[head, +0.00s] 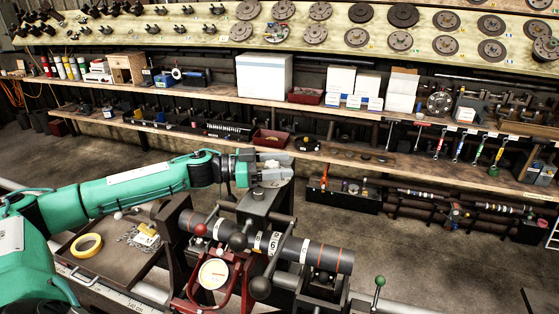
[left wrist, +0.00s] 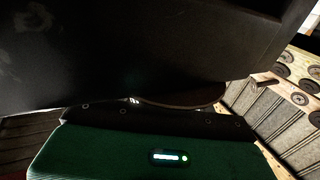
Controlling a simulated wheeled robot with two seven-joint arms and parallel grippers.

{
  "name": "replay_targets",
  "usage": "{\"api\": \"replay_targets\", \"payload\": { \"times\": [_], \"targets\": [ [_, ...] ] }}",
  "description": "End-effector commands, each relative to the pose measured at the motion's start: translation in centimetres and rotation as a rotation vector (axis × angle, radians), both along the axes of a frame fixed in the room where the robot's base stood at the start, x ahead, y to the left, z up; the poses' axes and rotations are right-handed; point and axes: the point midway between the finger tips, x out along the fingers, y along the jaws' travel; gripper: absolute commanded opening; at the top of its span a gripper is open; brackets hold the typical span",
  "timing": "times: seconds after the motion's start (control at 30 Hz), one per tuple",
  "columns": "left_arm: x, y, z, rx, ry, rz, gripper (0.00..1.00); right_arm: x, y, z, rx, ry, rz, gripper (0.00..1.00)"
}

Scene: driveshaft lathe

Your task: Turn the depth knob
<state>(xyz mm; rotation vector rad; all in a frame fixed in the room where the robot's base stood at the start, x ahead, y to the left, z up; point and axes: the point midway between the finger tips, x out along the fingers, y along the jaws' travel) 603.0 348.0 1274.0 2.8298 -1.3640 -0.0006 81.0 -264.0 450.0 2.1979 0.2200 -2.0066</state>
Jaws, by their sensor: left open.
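My left gripper (head: 284,171) is open in the head view. It reaches in from the left, above and behind the lathe with the grey driveshaft (head: 325,256). A dark block (head: 262,205) stands just below it. I see nothing between the fingers, and I cannot tell whether they touch anything. Several knobs show on the lathe: dark round ones (head: 260,287) in front, a red ball (head: 200,230) and a green ball (head: 380,281) on a lever. Which is the depth knob is not clear. In the left wrist view a dark surface (left wrist: 130,50) fills most of the picture.
A round dial gauge (head: 214,273) in a red frame stands at the lathe's front. A tray (head: 105,262) with yellow tape (head: 86,246) lies to the left. Shelves (head: 340,156) with boxes and tools line the back. Open floor (head: 430,230) lies to the right.

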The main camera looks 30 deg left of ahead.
Motion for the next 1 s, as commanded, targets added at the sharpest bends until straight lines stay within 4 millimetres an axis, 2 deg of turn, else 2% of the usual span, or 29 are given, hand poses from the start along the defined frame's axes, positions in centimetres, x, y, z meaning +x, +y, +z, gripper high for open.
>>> {"api": "replay_targets", "payload": {
  "times": [0.3,0.5,0.53,0.77,1.0],
  "targets": [
    [0.1,-0.1,-0.1,0.0,0.0,0.0,0.54,0.0,0.3,0.0,0.004,0.001,-0.002,0.36],
    [0.1,-0.1,-0.1,0.0,0.0,-0.001,0.15,0.0,0.3,0.0,0.003,0.001,-0.002,0.36],
    [0.1,-0.1,-0.1,0.0,0.0,-0.001,0.11,0.0,0.3,0.0,0.003,0.001,-0.002,0.36],
    [0.1,-0.1,0.1,0.0,0.0,-0.017,0.11,0.0,0.3,0.5,0.003,0.0,-0.002,0.36],
    [0.0,-0.2,0.5,0.0,-0.001,-0.116,0.11,0.0,0.1,2.5,0.001,0.0,-0.001,0.36]
  ]
}}
